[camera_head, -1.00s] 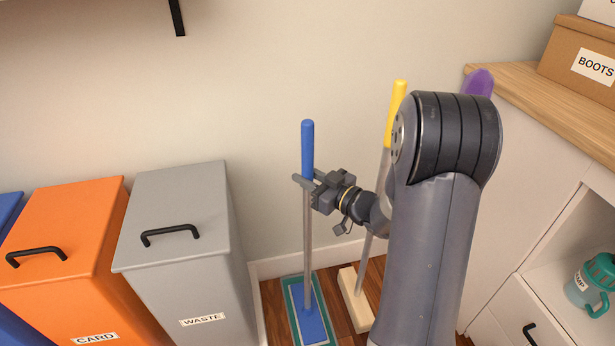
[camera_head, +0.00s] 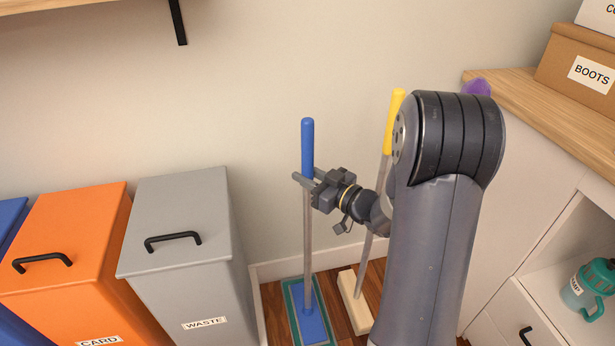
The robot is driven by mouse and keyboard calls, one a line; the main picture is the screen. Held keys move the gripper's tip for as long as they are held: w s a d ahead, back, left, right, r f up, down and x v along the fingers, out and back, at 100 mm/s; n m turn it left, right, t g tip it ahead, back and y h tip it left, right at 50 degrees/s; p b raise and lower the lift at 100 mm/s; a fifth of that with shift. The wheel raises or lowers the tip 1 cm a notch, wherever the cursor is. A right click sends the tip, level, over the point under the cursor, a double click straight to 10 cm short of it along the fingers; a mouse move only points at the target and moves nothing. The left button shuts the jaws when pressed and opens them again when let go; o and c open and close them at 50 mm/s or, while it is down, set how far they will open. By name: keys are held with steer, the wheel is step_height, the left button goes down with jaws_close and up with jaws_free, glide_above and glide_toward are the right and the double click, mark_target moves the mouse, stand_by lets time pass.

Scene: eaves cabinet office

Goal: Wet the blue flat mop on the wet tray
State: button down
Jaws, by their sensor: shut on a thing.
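The blue flat mop (camera_head: 307,148) stands upright, with a blue grip at the top, a grey pole and a flat blue head. My gripper (camera_head: 306,180) is shut on its pole at the lower end of the blue grip. The mop's blue head is down within the outline of a flat teal-rimmed tray (camera_head: 290,301) on the floor. I cannot tell how firmly the head touches the tray. Part of the tray's near end is cut off by the picture's edge.
A yellow-handled mop (camera_head: 395,120) with a cream head leans just right, partly behind my arm. The grey waste bin (camera_head: 185,225) and orange card bin (camera_head: 65,240) stand left. A cabinet (camera_head: 540,150) with a boots box (camera_head: 585,75) is at right.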

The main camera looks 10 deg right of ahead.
mark_target(312, 164)
steer(key=shift+r+p, duration=1.55)
steer(key=shift+r, duration=0.75)
steer(key=shift+f, duration=0.1)
